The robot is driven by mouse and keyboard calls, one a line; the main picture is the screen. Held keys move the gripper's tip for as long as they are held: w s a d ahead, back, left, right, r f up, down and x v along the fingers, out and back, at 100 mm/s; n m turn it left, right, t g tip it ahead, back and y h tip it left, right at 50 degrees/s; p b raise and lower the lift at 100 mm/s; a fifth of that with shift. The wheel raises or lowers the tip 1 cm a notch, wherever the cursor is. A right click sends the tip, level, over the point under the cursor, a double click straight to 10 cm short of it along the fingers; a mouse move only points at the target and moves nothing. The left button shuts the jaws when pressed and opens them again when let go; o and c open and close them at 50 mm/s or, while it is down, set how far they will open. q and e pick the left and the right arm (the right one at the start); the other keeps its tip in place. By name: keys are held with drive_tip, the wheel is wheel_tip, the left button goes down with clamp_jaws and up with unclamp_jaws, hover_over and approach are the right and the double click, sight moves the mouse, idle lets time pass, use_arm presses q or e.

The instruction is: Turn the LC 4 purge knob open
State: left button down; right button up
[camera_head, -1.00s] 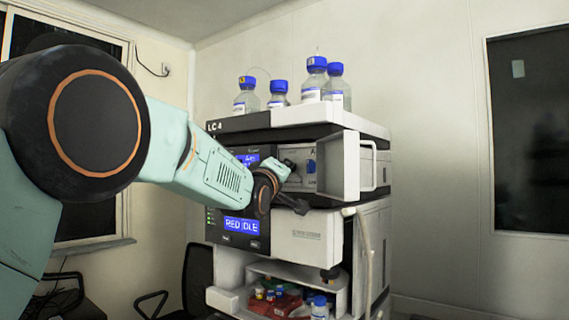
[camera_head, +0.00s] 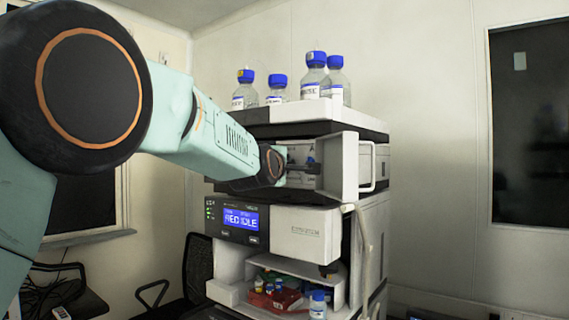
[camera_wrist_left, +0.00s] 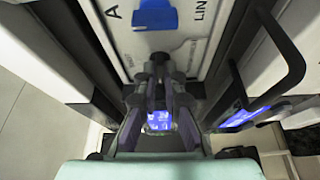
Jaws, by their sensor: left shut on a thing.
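The LC 4 stack (camera_head: 300,235) stands ahead, with its upper module's door open to the right. My left gripper (camera_head: 303,167) reaches into that opening; it also shows in the left wrist view (camera_wrist_left: 160,72). Its fingers are shut on a small dark knob (camera_wrist_left: 160,57), the purge knob, on the pale front panel (camera_wrist_left: 185,62). The fingers hide most of the knob, so its turn angle cannot be told. A blue part (camera_wrist_left: 154,15) sits on the panel beyond the fingertips. My left arm covers the LC 4 label. My right gripper is not in view.
The open door (camera_head: 350,167) with its handle (camera_head: 372,168) stands close to the right of my gripper. Several blue-capped bottles (camera_head: 314,75) stand on top. A lit display (camera_head: 240,219) is below my arm. A chair (camera_head: 197,268) stands at lower left.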

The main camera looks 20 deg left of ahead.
use_arm(q)
drive_tip(key=shift+r, duration=0.4)
drive_tip(key=c, duration=1.6)
unclamp_jaws()
drive_tip(key=shift+a+f, duration=0.1)
drive_tip(key=shift+f, duration=0.05)
drive_tip(key=shift+o, duration=0.7)
drive_tip(key=shift+f, duration=0.15)
drive_tip(key=s, duration=0.7)
drive_tip(key=shift+s+d, duration=0.2)
drive_tip(key=shift+f, duration=0.1)
